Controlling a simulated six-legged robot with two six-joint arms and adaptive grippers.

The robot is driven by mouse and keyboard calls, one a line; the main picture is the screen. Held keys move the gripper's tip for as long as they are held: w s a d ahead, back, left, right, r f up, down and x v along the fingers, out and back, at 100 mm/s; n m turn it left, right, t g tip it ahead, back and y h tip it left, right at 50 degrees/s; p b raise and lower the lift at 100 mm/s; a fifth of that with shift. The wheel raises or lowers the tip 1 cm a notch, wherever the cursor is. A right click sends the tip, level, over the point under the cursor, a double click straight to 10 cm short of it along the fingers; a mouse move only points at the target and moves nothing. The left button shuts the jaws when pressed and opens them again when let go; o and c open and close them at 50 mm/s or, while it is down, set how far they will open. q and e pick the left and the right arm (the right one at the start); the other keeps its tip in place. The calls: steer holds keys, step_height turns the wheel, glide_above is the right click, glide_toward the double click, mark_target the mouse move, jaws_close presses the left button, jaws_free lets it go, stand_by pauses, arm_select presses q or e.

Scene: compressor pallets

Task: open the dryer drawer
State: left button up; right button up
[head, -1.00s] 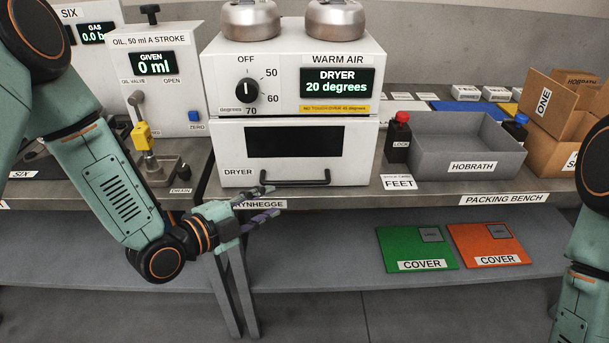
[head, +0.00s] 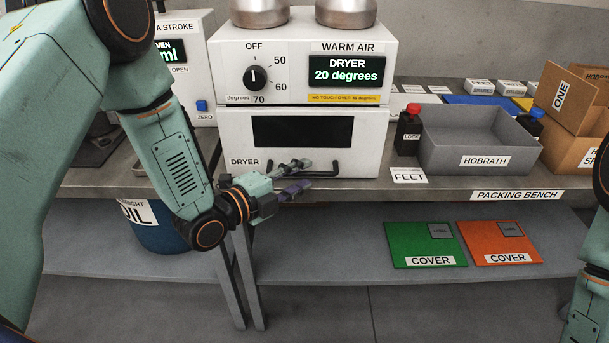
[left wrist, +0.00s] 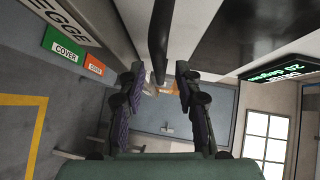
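The dryer (head: 230,60) is a white box on the bench, its display reading 20 degrees. Its drawer (head: 230,145) has a dark window and looks shut. The black bar handle (head: 335,172) runs along the drawer's lower front. My left gripper (head: 303,175) is at the left part of the handle, its fingers apart, one higher and one lower. In the left wrist view the handle (left wrist: 158,40) shows as a dark bar lying between the two open fingers (left wrist: 158,75); I cannot tell whether they touch it. My right gripper is out of view.
Silver pots (head: 346,12) stand on the dryer. A grey HOBRATH tray (head: 480,165), red-topped bottle (head: 409,135) and cardboard boxes (head: 570,145) are to the right. Green (head: 410,240) and orange (head: 490,235) covers lie on the lower shelf. Space before the drawer, right of my gripper, is clear.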

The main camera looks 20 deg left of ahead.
arm_select(q)
steer(key=shift+x, duration=1.05)
steer(key=shift+s, duration=0.15)
steer(key=shift+c, duration=0.6)
jaws_close()
